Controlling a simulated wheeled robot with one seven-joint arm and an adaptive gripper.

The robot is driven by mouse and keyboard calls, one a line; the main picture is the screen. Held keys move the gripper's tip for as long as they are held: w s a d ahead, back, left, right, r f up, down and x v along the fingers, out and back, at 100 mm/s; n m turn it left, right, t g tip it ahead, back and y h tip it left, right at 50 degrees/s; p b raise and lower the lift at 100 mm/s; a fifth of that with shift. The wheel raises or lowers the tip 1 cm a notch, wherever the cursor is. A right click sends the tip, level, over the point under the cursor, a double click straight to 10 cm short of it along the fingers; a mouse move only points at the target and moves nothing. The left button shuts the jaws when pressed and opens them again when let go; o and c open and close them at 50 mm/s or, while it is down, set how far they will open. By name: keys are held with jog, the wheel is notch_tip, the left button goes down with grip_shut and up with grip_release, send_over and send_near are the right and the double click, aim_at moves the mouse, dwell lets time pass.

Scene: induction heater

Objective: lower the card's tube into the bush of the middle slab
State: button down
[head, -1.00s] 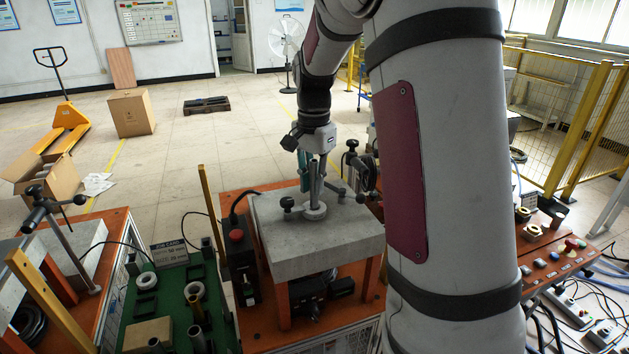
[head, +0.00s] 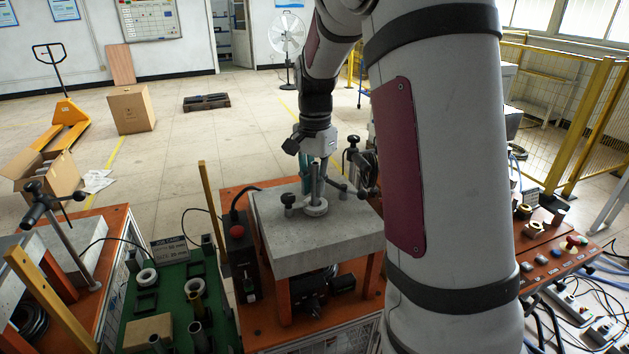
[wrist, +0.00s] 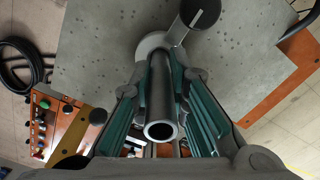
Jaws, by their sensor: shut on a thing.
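My gripper (head: 316,165) is above the middle slab (head: 325,255), a grey speckled block on an orange stand. In the wrist view its teal-padded fingers (wrist: 160,108) are shut on a grey metal tube (wrist: 161,85), one on each side. The tube stands upright, its open upper end facing the wrist camera. Its lower end is at the pale round bush (head: 316,208) on the slab top, also seen in the wrist view (wrist: 150,42). I cannot tell how far it is inside. The job card (head: 170,249) stands at the back of the green tray.
A black-knobbed clamp (head: 289,200) stands left of the bush, and another post with a knob (head: 352,150) rises behind right. The green tray (head: 130,318) at left holds rings and several upright tubes. An orange control panel (head: 555,255) with cables is at right.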

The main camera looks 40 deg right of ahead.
jog(key=shift+f, duration=0.95)
jog(key=shift+f, duration=0.15)
jog(key=c, duration=1.5)
grip_release()
jog(key=shift+o, duration=0.2)
notch_tip(320, 180, up, 12)
